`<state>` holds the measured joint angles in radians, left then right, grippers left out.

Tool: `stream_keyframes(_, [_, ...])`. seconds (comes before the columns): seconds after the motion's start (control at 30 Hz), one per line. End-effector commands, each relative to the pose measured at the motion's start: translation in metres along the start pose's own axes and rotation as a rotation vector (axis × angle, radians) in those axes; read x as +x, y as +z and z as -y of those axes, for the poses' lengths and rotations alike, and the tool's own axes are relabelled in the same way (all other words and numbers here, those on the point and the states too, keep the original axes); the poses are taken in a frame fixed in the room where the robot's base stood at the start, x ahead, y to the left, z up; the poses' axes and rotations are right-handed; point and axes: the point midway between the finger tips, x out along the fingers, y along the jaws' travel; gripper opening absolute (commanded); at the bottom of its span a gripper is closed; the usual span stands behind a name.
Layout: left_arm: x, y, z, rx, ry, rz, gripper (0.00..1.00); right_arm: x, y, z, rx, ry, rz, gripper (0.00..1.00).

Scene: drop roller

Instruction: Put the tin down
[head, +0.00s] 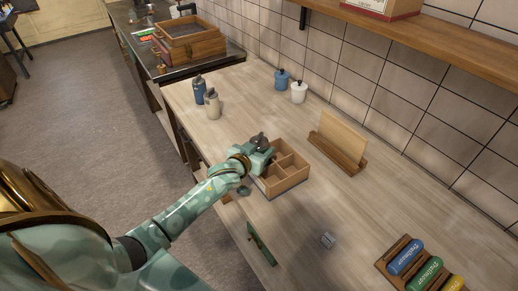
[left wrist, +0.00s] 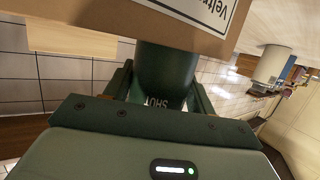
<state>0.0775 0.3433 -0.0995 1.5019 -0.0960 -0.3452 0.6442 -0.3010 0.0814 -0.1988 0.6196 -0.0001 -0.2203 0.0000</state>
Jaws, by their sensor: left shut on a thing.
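My left gripper (head: 262,156) is at the back left part of a wooden box with compartments (head: 288,184) on the counter. It is shut on a dark green tin (left wrist: 166,75) with "SHOT" lettering, seen between the fingers in the left wrist view. That view looks upside down. The labelled box wall (left wrist: 130,16) hides the tin's lower end, so it seems to be inside or behind the box. Whether it touches the box floor cannot be told. In the head view the hand hides most of the tin. My right gripper is not in view.
A wooden stand with an upright board (head: 338,143) is right of the box. Two bottles (head: 211,103) and two lidded pots (head: 299,92) stand farther back. Bare counter lies between.

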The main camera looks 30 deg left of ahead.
Motion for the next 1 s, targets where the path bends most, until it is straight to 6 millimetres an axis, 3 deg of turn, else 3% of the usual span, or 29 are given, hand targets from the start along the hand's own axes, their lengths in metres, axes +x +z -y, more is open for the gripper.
stream_keyframes(0.37, [0.003, 0.009, 0.0, 0.0, 0.0, -0.001, 0.27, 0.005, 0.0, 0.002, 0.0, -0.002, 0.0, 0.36])
stream_keyframes(0.4, [0.003, 0.009, 0.0, 0.0, 0.0, 0.0, 0.58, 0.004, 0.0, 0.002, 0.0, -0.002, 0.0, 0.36])
stream_keyframes(0.47, [0.003, 0.009, 0.0, 0.0, 0.0, 0.0, 0.75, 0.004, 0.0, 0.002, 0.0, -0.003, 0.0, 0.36])
stream_keyframes(0.5, [0.003, 0.009, 0.0, 0.0, 0.0, 0.0, 0.77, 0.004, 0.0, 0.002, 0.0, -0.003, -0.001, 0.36])
stream_keyframes(0.77, [0.002, 0.008, 0.0, 0.0, 0.0, 0.0, 0.77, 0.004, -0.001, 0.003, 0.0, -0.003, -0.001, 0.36])
stream_keyframes(0.87, [0.0, -0.001, 0.0, 0.001, 0.0, -0.002, 0.77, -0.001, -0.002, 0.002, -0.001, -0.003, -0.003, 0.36])
stream_keyframes(0.9, [-0.002, -0.008, 0.0, 0.003, 0.0, -0.002, 0.77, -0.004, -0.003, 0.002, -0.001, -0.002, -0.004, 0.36])
stream_keyframes(1.0, [-0.025, -0.003, -0.001, -0.001, 0.001, 0.002, 0.77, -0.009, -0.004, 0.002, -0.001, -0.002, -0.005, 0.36])
